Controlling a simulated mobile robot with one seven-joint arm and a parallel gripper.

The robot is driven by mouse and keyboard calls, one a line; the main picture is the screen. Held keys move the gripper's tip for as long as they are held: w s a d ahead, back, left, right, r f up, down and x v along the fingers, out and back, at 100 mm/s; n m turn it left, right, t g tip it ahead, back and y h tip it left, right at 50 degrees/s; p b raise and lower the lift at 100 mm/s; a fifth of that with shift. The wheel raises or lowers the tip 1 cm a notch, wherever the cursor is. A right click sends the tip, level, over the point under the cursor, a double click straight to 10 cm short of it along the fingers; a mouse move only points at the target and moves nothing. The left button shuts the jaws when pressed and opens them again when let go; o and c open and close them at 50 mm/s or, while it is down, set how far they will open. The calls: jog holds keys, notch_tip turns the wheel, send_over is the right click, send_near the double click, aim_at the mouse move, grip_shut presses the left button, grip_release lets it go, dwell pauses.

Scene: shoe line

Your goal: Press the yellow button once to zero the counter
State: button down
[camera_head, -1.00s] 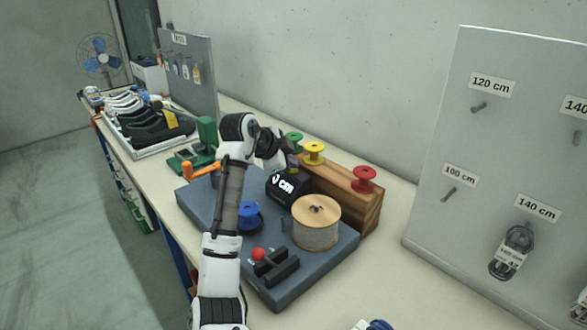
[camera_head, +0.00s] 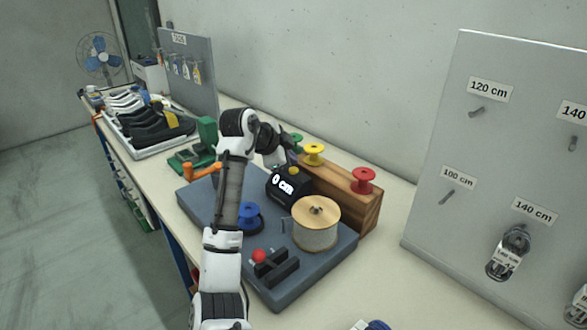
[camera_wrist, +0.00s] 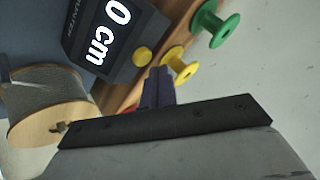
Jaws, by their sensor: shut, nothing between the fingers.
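The black counter (camera_head: 284,190) stands on the grey-blue base and its display reads "0 cm". It also shows in the wrist view (camera_wrist: 103,35), with the round yellow button (camera_wrist: 141,57) on its top beside the display. In the head view the yellow button (camera_head: 294,171) is a small spot just below my gripper (camera_head: 292,158). In the wrist view my gripper (camera_wrist: 159,76) has its dark fingers together with nothing between them. The fingertips are close beside the button and appear apart from it; the exact gap is hard to judge.
A wooden block (camera_head: 345,196) behind the counter carries green, yellow and red spools (camera_head: 363,178). A large cord reel (camera_head: 316,226) stands right of the counter. A red-knobbed lever (camera_head: 259,256) and a blue spool (camera_head: 248,214) sit in front. A pegboard (camera_head: 480,190) stands at right.

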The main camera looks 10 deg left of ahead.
aim_at(290, 171)
jog(key=shift+r+p, duration=1.8)
jog(key=shift+r, duration=0.75)
jog(key=shift+s+f, duration=0.1)
jog(key=shift+f, duration=0.05)
